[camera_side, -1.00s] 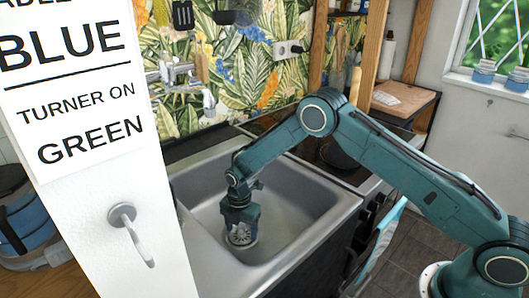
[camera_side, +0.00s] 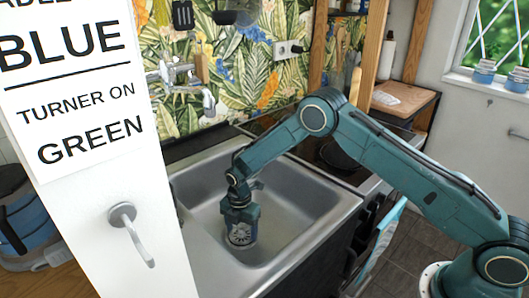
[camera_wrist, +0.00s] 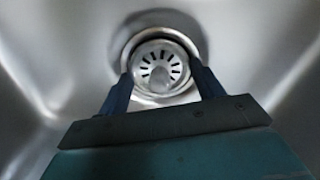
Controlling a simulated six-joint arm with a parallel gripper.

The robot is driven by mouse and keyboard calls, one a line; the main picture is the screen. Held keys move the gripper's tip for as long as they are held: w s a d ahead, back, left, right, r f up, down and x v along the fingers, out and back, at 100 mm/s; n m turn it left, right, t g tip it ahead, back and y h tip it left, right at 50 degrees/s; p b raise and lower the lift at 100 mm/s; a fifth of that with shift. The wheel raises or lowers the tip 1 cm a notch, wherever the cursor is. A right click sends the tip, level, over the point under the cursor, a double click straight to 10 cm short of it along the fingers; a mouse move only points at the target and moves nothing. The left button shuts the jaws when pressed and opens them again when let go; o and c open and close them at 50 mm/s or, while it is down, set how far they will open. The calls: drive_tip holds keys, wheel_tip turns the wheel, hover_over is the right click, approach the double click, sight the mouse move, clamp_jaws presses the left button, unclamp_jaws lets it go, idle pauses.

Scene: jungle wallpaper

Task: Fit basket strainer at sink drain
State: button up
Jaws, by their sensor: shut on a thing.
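The basket strainer (camera_wrist: 158,68) is a round, slotted metal cup with a knob at its middle. My gripper (camera_wrist: 160,82) is shut on it, one finger at each side of its rim. In the wrist view the drain ring (camera_wrist: 128,42) shows around and behind the strainer. The strainer overlaps the opening, slightly toward the gripper side. In the side view the strainer (camera_side: 240,236) is low in the sink (camera_side: 290,205) under my gripper (camera_side: 240,222). I cannot tell whether it is seated in the drain or just above it.
The steel sink walls stand around my gripper, with bare basin floor to the right. A dark hob (camera_side: 335,155) is right of the sink. A white panel with lettering (camera_side: 85,100) stands at the left.

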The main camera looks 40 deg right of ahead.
drive_tip(key=o, duration=1.1)
drive_tip(key=shift+o, duration=0.2)
wheel_tip(320, 180, up, 14)
idle(0.6)
